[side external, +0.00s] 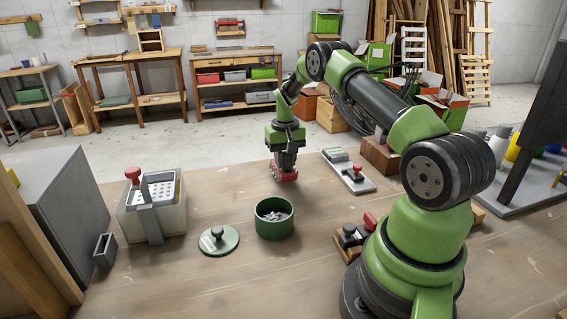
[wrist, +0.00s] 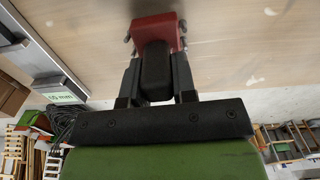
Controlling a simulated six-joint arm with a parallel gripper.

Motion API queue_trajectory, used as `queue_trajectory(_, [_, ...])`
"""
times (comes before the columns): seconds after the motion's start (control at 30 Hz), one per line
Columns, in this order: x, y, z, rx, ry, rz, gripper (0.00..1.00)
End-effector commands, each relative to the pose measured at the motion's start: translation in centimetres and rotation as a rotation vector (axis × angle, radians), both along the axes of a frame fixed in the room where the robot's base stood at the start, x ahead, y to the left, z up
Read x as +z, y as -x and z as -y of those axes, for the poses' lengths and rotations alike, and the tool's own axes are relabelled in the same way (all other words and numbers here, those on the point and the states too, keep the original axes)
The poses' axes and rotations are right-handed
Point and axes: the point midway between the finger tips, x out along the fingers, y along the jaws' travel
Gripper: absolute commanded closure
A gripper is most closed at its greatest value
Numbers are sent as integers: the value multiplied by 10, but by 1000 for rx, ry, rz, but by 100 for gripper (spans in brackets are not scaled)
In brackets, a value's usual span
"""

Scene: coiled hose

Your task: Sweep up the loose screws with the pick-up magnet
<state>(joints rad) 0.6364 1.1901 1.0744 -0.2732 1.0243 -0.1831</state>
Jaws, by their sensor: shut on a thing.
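The pick-up magnet, a red block (side external: 285,175) with a black grip (wrist: 155,72), is held in my gripper (side external: 286,160). In the wrist view the two fingers are shut on either side of the black grip, and small grey bits show at the edges of the red body (wrist: 155,30); I cannot tell if they are clinging screws. The magnet is low over the far part of the wooden table; whether it touches is unclear. A green round pot (side external: 275,231) holds a pile of grey metal screws (side external: 274,215). No loose screws can be made out on the table.
A green lid (side external: 219,246) with a black knob lies left of the pot. A pale box (side external: 158,219) with a red-knobbed clamp stands farther left. A grey tray (side external: 350,178) lies right of the magnet. A wooden block with red and black knobs (side external: 350,235) is near my base.

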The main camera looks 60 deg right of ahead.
Motion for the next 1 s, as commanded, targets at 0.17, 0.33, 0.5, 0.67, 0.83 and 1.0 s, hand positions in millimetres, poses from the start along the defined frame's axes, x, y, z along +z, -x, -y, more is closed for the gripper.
queue_trajectory(0.17, [0, -5, 13, 0, 2, 2, 100])
queue_trajectory(0.33, [0, -6, 19, 0, 2, 1, 100])
queue_trajectory(0.5, [8, -6, 19, 1, 2, 2, 100])
queue_trajectory(0.67, [25, -6, 19, 0, 2, 4, 100])
queue_trajectory(0.83, [43, -6, 19, 1, 3, 2, 100])
queue_trajectory(1.0, [57, -6, 19, 1, 1, 1, 100])
